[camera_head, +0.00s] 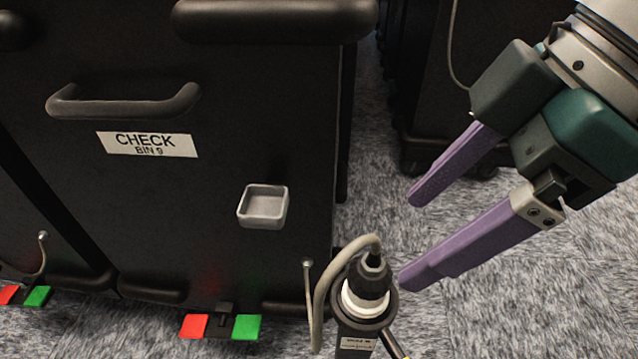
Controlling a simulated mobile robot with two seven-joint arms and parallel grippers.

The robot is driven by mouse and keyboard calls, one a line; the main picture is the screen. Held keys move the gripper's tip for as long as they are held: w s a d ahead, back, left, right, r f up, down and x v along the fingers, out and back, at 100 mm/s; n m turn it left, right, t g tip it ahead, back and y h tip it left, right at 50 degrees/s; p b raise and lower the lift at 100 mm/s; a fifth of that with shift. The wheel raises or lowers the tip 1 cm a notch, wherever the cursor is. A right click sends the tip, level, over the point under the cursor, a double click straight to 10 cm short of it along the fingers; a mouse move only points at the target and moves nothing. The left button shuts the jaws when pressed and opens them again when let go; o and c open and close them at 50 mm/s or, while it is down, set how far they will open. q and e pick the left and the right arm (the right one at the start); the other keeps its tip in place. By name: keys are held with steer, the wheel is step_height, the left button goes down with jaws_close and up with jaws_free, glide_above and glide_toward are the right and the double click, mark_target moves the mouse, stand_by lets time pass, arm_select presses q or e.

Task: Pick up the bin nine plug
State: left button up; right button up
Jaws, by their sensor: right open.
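The bin nine (230,110) is a tall black cabinet with a white label (147,145) reading "CHECK BIN 9". A black plug with a pale ring (368,285) stands upright in a dark holder (357,340) at the bottom middle. A grey cable (323,285) loops from the plug's top down beside the bin's lower right corner. My right gripper (406,240) comes in from the upper right, with two purple fingers apart and empty. Its lower fingertip is close to the plug's right side; I cannot tell whether they touch. My left gripper is not in view.
The bin has a handle (125,102) and a small grey square cup (263,206) on its front. Red and green pedals (221,325) sit at its foot. Another black bin (430,90) stands behind. Carpet floor (560,290) is free at right.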

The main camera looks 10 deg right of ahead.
mark_target(378, 268)
steer(key=b+x, duration=0.2)
steer(key=x, duration=0.2)
steer(key=shift+f, duration=0.3)
steer(key=b+x, duration=0.2)
steer(key=x, duration=0.2)
steer(key=shift+s+a+f+b, duration=0.1)
steer(key=shift+s+f+b, duration=0.05)
steer(key=shift+f+b, duration=0.2)
steer(key=shift+a+f, duration=0.15)
steer(key=shift+f, duration=0.1)
steer(key=shift+r, duration=0.1)
jaws_close()
